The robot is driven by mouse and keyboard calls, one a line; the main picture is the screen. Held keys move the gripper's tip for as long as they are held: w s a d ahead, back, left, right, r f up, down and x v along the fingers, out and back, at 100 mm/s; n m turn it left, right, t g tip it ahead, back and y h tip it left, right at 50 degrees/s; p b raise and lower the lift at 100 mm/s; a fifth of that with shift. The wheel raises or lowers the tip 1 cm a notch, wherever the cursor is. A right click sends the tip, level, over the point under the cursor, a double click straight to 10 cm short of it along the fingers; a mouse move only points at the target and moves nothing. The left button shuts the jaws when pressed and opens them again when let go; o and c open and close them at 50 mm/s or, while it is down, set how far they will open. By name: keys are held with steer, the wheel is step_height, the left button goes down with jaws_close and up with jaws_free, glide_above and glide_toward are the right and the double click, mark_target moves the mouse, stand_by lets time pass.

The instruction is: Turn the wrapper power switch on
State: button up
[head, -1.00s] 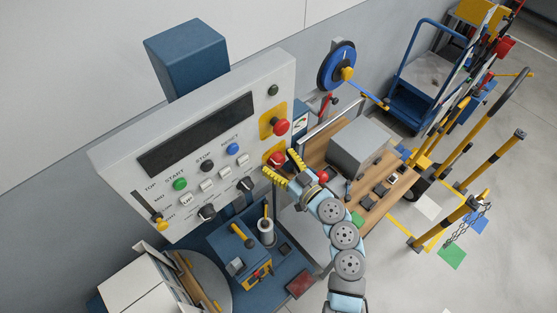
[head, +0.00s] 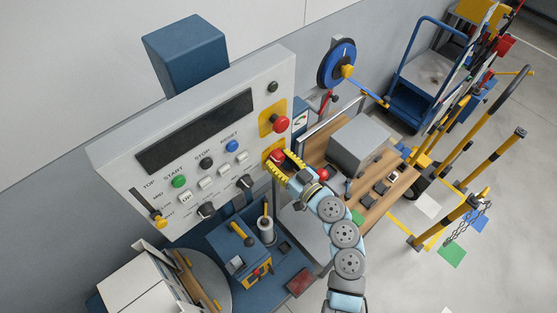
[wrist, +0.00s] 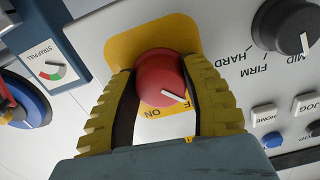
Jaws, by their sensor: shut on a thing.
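The wrapper power switch (wrist: 160,78) is a red round knob with a white pointer mark on a yellow plate marked ON and OFF. In the wrist view the pointer slants toward the OFF side, down and right. In the head view the knob (head: 278,156) sits at the lower right of the grey control panel (head: 120,165). My gripper (wrist: 160,100) has its yellow ribbed fingers on both sides of the knob, shut on it. It also shows in the head view (head: 281,164), where the fingers partly cover the knob and its plate.
A red button (head: 281,123) on a yellow plate stands just above the knob. Black selector knobs (head: 245,182) and a blue button (head: 232,146) lie to the left. A wooden bench with a grey box (head: 358,143) is to the right.

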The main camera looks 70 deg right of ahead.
steer(key=m+b, duration=0.2)
steer(key=m, duration=0.2)
steer(key=shift+f, duration=0.2)
steer(key=m, duration=0.4)
steer(key=shift+r+m+b, duration=0.15)
steer(key=shift+m+b, duration=0.15)
steer(key=m, duration=0.4)
steer(key=shift+m+p, duration=0.3)
steer(key=shift+p, duration=0.1)
steer(key=shift+a+m+p, duration=0.1)
steer(key=shift+m+p, duration=0.4)
steer(key=shift+m, duration=1.4)
steer(key=o, duration=1.2)
steer(key=shift+w, duration=0.1)
steer(key=shift+r, duration=0.1)
